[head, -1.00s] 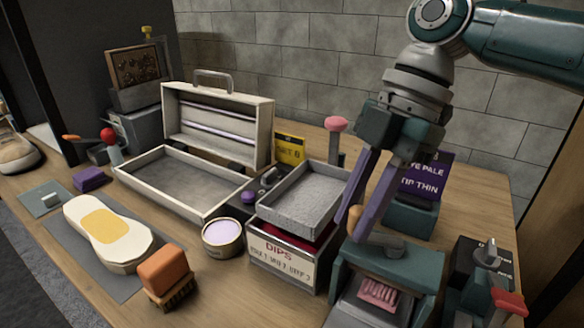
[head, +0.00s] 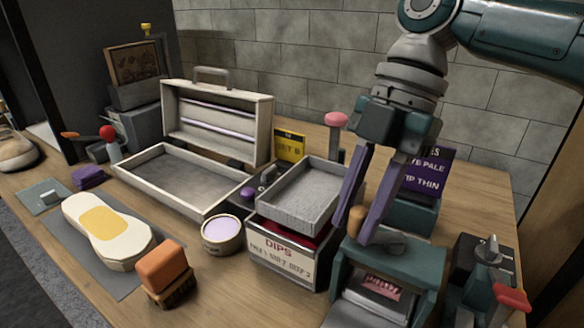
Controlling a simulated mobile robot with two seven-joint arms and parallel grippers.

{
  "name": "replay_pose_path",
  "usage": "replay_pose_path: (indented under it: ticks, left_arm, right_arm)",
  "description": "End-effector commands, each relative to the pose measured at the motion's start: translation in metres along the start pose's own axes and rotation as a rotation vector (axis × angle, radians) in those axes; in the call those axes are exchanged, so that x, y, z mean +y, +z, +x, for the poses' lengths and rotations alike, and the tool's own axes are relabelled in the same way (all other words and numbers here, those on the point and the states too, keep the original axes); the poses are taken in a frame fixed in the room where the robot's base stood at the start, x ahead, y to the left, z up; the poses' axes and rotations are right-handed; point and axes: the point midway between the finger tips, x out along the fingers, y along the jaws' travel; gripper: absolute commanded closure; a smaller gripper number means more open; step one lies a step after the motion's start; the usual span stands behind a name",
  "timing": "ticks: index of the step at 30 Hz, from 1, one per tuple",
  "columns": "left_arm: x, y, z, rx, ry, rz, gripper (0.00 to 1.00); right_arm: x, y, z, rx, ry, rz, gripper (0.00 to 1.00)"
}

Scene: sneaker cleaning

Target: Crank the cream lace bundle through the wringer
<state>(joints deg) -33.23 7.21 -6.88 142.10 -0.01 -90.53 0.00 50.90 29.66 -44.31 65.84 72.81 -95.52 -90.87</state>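The teal wringer (head: 392,255) stands at the front right of the bench, partly cut off by the bottom edge. A small pinkish bundle (head: 383,284) shows in its front opening, behind a pale roller-like bar, and part of it is hidden; it looks pink rather than cream. My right gripper (head: 357,232) reaches down behind the wringer with its two purple fingers on either side of the wooden crank knob (head: 357,217). It appears shut on the knob, though the exact contact is hard to see. My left gripper is not in view.
A red-handled device (head: 510,298) stands right of the wringer. Left of it are the DIPS box (head: 280,262) with a grey tray (head: 330,198) on top, a lilac tin (head: 222,233), an orange-topped brush (head: 165,268) and a shoe sole (head: 128,258). An open case (head: 205,215) lies behind.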

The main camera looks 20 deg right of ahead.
Motion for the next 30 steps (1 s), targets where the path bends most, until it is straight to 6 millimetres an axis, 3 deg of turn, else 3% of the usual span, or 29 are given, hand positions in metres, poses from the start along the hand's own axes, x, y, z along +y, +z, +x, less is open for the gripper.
replay_pose_path:
  ticks: [1,6,16,30]
  left_arm:
    - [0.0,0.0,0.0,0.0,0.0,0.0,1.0]
    - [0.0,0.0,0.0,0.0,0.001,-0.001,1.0]
    - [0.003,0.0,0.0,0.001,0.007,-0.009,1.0]
    - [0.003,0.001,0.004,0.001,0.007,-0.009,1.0]
  right_arm:
    - [0.0,0.0,0.0,0.0,0.001,0.0,0.61]
    - [0.0,0.0,0.0,0.0,0.0,0.001,0.43]
    - [0.0,0.001,-0.006,-0.001,0.002,0.001,0.43]
    - [0.001,0.001,-0.089,-0.002,0.003,0.002,0.43]
